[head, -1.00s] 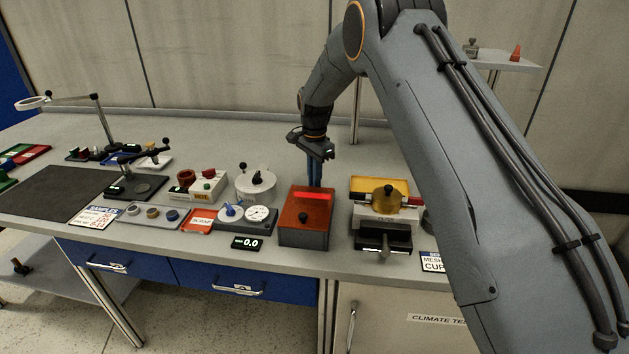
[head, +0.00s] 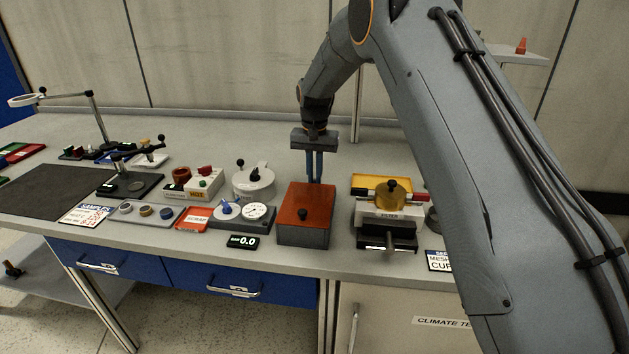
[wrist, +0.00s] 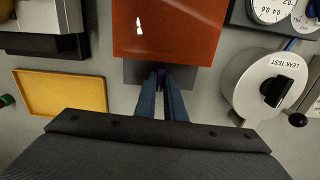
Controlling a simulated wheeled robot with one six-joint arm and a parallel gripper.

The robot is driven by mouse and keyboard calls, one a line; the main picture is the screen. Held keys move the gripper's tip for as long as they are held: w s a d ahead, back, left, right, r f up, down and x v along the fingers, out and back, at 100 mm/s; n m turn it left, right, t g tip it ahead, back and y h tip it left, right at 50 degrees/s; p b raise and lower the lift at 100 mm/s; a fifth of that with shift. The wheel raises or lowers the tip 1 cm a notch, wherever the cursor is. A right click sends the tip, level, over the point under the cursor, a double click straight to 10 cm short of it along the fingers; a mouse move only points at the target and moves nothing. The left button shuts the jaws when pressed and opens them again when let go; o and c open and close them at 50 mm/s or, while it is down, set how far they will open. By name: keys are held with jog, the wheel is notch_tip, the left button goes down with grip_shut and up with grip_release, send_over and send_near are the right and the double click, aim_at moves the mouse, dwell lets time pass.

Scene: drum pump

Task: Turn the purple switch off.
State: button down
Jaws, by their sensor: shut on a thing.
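The purple switch (wrist: 160,73) shows as a small purple piece on the grey back side of the orange-topped box (wrist: 168,30), in the wrist view. My gripper (wrist: 163,88) has its blue fingers close together around it, shut on it. The fingers cover much of the switch, so its exact position is hard to read. In the head view my gripper (head: 315,180) points down just behind the orange-topped box (head: 307,205), and the switch is hidden there. No lit strip shows on the box top.
A white leak-test drum (head: 255,182) and a dial gauge unit (head: 243,213) stand left of the box. A yellow tray (head: 367,183) and a device with a brass-coloured knob (head: 391,194) stand to the right. The bench behind is clear.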

aim_at(314, 181)
jog(key=n+b, duration=0.1)
jog(key=n, duration=0.3)
jog(key=shift+n, duration=0.3)
jog(key=n+b, duration=0.1)
jog(key=n, duration=0.3)
jog(key=shift+n, duration=0.3)
jog(key=c, duration=1.8)
grip_release()
jog(key=shift+c, duration=0.2)
notch_tip(314, 181, up, 8)
jog(key=shift+f+b, duration=0.1)
jog(key=shift+b, duration=1.05)
